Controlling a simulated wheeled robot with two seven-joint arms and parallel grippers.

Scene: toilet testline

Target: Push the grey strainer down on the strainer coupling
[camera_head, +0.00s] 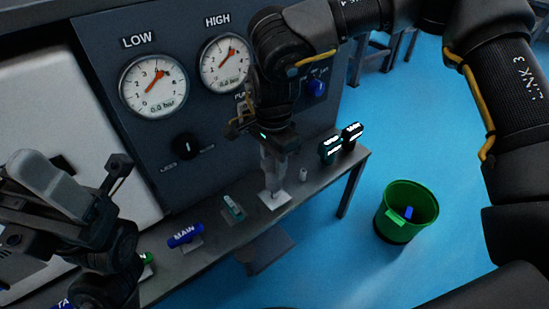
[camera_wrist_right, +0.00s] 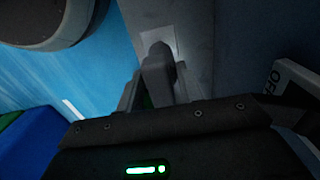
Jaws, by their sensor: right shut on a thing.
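My right gripper (camera_head: 271,182) points straight down over the bench and is shut on a grey part, which I take to be the grey strainer. The fingers hide most of it. Below the fingertips lies a pale square plate (camera_head: 282,200) on the bench. The strainer coupling cannot be made out clearly under the fingers. My left gripper (camera_head: 75,190) is at the left, away from this spot; its jaw opening is unclear.
A gauge panel (camera_head: 205,110) stands behind the bench (camera_head: 225,245). A small grey cylinder (camera_head: 303,174) is right of the plate. Two lit black devices (camera_head: 330,148) stand near the right end. A green part (camera_head: 233,209) and blue MAIN part (camera_head: 185,235) lie left. A green bin (camera_head: 392,226) is on the floor.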

